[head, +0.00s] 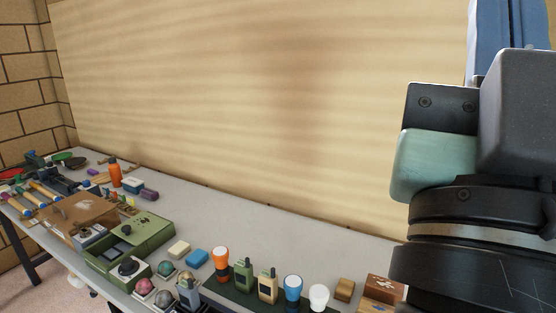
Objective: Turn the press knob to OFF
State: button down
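A green machine (137,238), which looks like the press, sits on the grey bench at the left. A round black knob (127,267) is on its front part. The knob's pointer and any OFF mark are too small to read. My arm fills the right side of the head view, far from the green machine. The fingertips of my gripper do not show, so I see no contact with the knob.
The long grey bench (262,217) runs along a beige wall. Handheld radios (244,275) stand further right. The bench's back middle is clear.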

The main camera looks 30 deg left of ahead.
aim_at(86, 183)
jog(key=i+j, duration=0.15)
jog(key=j, duration=0.6)
jog(key=i+j+u, duration=0.15)
jog(key=j, duration=0.65)
jog(key=i+j, duration=0.15)
jog(key=j, duration=0.6)
jog(key=i+j+u, duration=0.1)
jog(key=j, duration=0.65)
jog(key=i+j+u, duration=0.1)
jog(key=i+j, duration=0.2)
jog(key=j, duration=0.4)
jog(key=i+j, duration=0.25)
jog(key=j, duration=0.5)
jog(key=i+j+u, duration=0.1)
jog(key=j, duration=0.6)
jog(key=i+j+u, duration=0.1)
jog(key=i+j, duration=0.25)
jog(key=j, duration=0.35)
